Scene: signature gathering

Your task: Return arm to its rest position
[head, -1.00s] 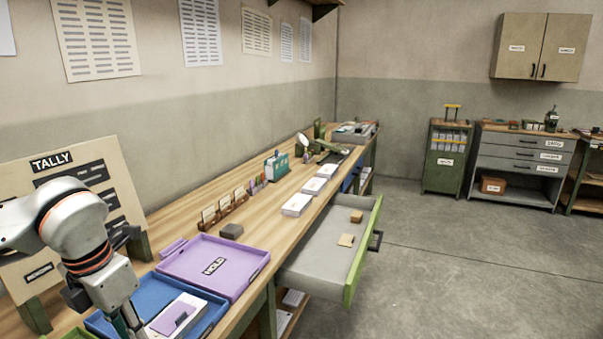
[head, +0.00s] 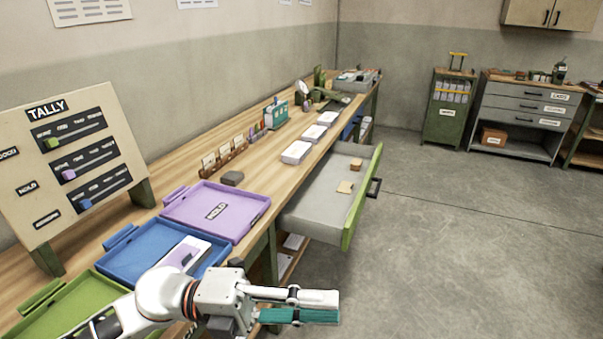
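My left arm comes in from the bottom left. Its gripper (head: 318,306) points to the right, past the workbench's front edge and in front of the open drawer, over the floor. Its two fingers, one pale and one teal, lie together at the tips with nothing seen between them. A white pad with a purple card (head: 186,254) lies in the blue tray (head: 130,258), behind my forearm and apart from the gripper. The arm hides part of the blue tray and the green tray (head: 60,310). My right gripper is not in view.
The wooden workbench (head: 150,222) carries a purple tray (head: 238,230), a tally board (head: 40,205), card holders and white paper stacks (head: 297,151). An open drawer (head: 310,215) with a green front juts out from the bench. The floor (head: 450,260) to the right is clear.

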